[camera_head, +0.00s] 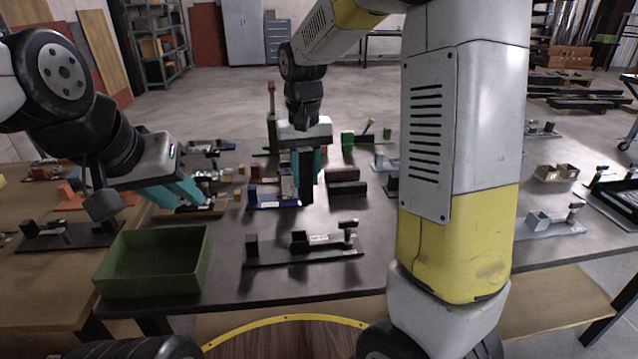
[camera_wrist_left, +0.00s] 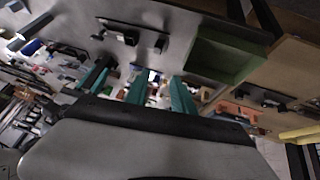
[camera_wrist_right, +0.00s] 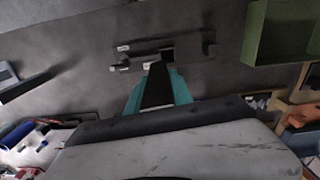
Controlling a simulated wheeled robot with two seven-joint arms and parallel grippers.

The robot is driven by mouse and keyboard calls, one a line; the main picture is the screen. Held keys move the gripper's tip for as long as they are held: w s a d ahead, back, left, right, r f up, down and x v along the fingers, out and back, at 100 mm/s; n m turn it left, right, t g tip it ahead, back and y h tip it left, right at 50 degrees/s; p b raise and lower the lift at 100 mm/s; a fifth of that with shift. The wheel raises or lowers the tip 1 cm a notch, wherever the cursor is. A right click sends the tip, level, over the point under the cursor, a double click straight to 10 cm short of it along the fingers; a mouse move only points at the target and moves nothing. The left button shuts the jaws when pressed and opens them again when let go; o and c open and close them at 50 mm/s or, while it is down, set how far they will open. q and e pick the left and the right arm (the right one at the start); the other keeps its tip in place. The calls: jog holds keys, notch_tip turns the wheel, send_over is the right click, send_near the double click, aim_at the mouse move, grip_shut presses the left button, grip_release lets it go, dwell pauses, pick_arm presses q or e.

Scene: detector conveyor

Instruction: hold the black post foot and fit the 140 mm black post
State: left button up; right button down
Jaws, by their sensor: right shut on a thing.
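My right gripper (camera_head: 306,165) is shut on a black post (camera_head: 306,188), which hangs upright between its teal fingers above the middle of the table. The post also shows between the fingers in the right wrist view (camera_wrist_right: 157,88). A black base plate (camera_head: 275,262) lies at the table's front, with a small black block, seemingly the post foot (camera_head: 299,241), on it beside a white label. The plate also shows in the right wrist view (camera_wrist_right: 185,48). My left gripper (camera_head: 178,194) is open and empty, left of the post and well away from the foot.
A green tray (camera_head: 155,290) stands empty at the table's front left. A blue plate (camera_head: 275,205) and dark blocks (camera_head: 347,187) lie near the post. Another black plate (camera_head: 75,240) is at the far left. Grey fixture (camera_head: 545,228) stands at right.

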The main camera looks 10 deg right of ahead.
pick_arm(q)
jog(key=o, duration=0.5)
jog(key=shift+w+a, duration=0.3)
jog(key=shift+a, duration=0.2)
jog(key=g+y, duration=0.2)
jog(key=g, duration=0.4)
send_over(251, 237)
notch_tip(251, 237, down, 16)
jog(key=shift+n, duration=0.3)
notch_tip(251, 237, down, 12)
jog(key=shift+f, duration=0.1)
